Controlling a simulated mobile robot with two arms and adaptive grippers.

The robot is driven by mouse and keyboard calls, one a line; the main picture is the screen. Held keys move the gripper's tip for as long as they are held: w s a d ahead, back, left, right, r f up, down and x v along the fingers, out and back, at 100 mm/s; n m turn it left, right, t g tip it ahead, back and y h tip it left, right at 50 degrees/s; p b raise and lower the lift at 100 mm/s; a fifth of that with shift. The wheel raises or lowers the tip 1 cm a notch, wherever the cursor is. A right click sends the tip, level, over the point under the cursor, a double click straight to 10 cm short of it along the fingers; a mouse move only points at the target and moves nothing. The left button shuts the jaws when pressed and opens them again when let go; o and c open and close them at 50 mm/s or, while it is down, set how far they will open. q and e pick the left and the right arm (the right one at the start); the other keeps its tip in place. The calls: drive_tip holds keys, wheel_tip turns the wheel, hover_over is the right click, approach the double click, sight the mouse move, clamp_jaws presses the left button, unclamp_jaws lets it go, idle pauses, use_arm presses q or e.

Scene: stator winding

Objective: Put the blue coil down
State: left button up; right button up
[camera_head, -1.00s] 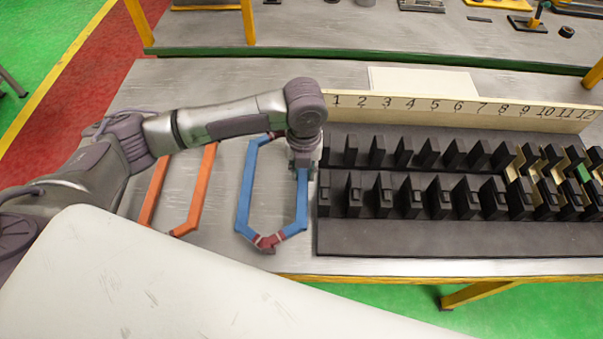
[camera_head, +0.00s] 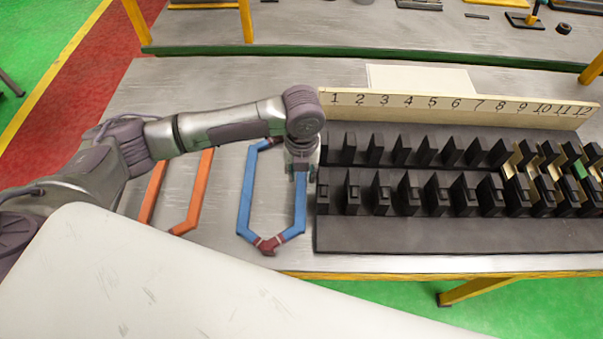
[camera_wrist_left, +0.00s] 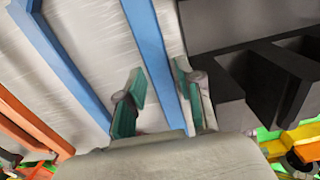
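The blue coil (camera_head: 243,200), a long six-sided loop with dark red wrapped ends, lies on the grey table left of the black stator block (camera_head: 410,235). My left gripper (camera_head: 301,172) is over the coil's right side. In the left wrist view, the fingers of my left gripper (camera_wrist_left: 160,76) are apart, with teal pads. The right bar of the blue coil (camera_wrist_left: 147,40) passes between them, with a gap beside the left finger. The bar is close to the right finger; I cannot tell if they touch. My right gripper is not in view.
An orange coil (camera_head: 200,185) lies left of the blue one, partly behind my left arm. The stator's black teeth stand close to the gripper's right. A numbered board (camera_head: 460,105) runs behind them. Bare table lies between the coils.

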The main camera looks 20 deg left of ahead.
use_arm(q)
wheel_tip(320, 180, up, 11)
drive_tip(key=b, duration=0.2)
drive_tip(key=shift+r, duration=0.15)
idle(0.5)
